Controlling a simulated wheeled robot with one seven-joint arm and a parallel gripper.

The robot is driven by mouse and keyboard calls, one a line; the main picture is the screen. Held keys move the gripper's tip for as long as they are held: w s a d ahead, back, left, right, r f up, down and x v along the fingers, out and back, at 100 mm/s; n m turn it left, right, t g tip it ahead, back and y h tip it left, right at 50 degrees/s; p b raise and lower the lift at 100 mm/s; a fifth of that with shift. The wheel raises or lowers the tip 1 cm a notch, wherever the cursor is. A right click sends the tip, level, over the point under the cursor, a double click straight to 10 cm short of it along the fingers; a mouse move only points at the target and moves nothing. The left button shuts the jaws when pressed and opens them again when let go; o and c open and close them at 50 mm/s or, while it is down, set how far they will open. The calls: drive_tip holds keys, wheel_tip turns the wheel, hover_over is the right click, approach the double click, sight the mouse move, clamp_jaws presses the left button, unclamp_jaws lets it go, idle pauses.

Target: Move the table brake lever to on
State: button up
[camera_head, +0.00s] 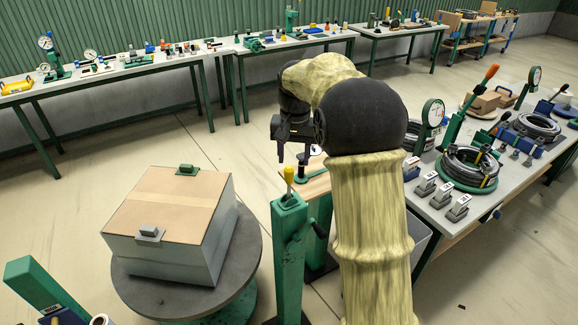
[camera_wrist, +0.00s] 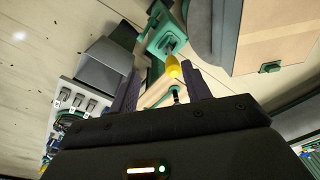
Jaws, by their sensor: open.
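A lever with a yellow knob (camera_head: 289,174) stands on top of a green post (camera_head: 290,250), beside the round turntable table (camera_head: 245,265). The knob looks near upright; no on or off marking is readable. In the wrist view the yellow knob (camera_wrist: 174,66) shows beyond my finger tips, nearer the right finger, with the green post head (camera_wrist: 165,38) behind it. My gripper (camera_head: 291,157) is open and empty, pointing down just above the knob in the head view. I cannot tell the exact gap. My arm hides part of the floor behind the post.
A large cardboard-topped grey box (camera_head: 165,205) sits on the turntable. A dark crank (camera_head: 303,228) sticks out of the post's right side. Another green post (camera_head: 35,283) stands at lower left.

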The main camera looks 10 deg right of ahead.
wheel_tip(320, 180, up, 7)
drive_tip(key=m+p, duration=0.1)
drive_tip(key=p, duration=0.2)
hover_over(289, 167)
drive_tip(key=shift+f+g, duration=0.1)
drive_tip(key=shift+g, duration=0.3)
drive_tip(key=shift+f, duration=0.15)
wheel_tip(289, 167, down, 17)
drive_tip(key=shift+f+p, duration=0.1)
drive_tip(key=shift+p, duration=1.15)
clamp_jaws()
